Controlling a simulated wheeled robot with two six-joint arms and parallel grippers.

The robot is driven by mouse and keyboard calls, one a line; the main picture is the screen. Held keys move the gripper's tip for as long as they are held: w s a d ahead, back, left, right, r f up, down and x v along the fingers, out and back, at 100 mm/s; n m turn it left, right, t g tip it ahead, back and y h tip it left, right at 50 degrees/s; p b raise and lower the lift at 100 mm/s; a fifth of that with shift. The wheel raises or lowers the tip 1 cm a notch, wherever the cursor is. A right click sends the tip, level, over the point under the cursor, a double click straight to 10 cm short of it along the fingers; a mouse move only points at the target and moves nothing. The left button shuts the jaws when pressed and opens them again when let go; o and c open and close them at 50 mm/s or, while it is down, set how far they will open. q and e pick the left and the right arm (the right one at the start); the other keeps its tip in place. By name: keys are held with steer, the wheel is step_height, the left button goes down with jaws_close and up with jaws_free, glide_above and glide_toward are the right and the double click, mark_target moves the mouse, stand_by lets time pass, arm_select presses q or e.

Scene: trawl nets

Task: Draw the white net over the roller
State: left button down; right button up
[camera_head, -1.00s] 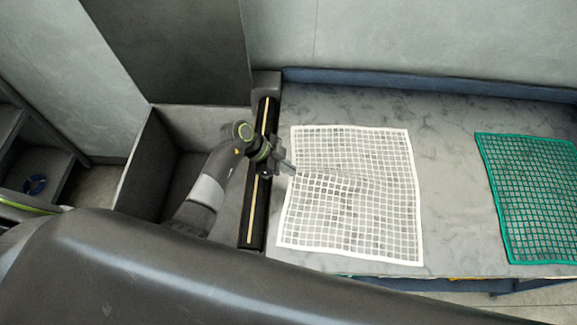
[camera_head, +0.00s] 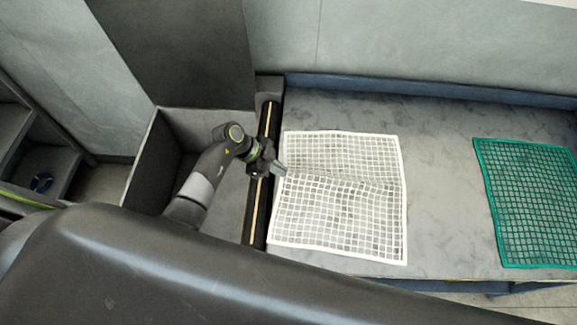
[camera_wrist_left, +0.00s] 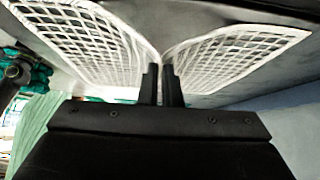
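The white net (camera_head: 345,225) lies on the grey table, with a raised crease running across its middle from my gripper. Its left edge is close beside the roller (camera_head: 253,215), a long dark bar with a pale stripe along the table's left end. My left gripper (camera_head: 281,169) is shut on the left edge of the net, just right of the roller, with its arm reaching across the roller. In the left wrist view the white net (camera_wrist_left: 95,40) gathers into the closed fingers (camera_wrist_left: 160,80) and spreads out on both sides. My right gripper is not in view.
A green net (camera_head: 530,205) lies flat at the right of the table (camera_head: 445,200), with bare table between the nets. An open grey bin (camera_head: 140,165) stands left of the roller. A blue ledge (camera_head: 430,85) runs along the table's back.

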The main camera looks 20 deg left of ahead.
arm_select(q)
steer(key=a, duration=0.2)
steer(key=s+a, duration=0.1)
steer(key=a, duration=0.1)
steer(key=shift+a+p, duration=0.35)
steer(key=shift+a, duration=0.05)
steer(key=s+a, duration=0.3)
steer(key=a, duration=1)
step_height(320, 180, down, 9)
steer(key=b, duration=0.7)
steer(key=shift+w, duration=0.2)
steer(key=c, duration=1.5)
jaws_free()
steer(key=shift+c, duration=0.2)
steer(key=o, duration=1.3)
steer(key=shift+c, duration=0.2)
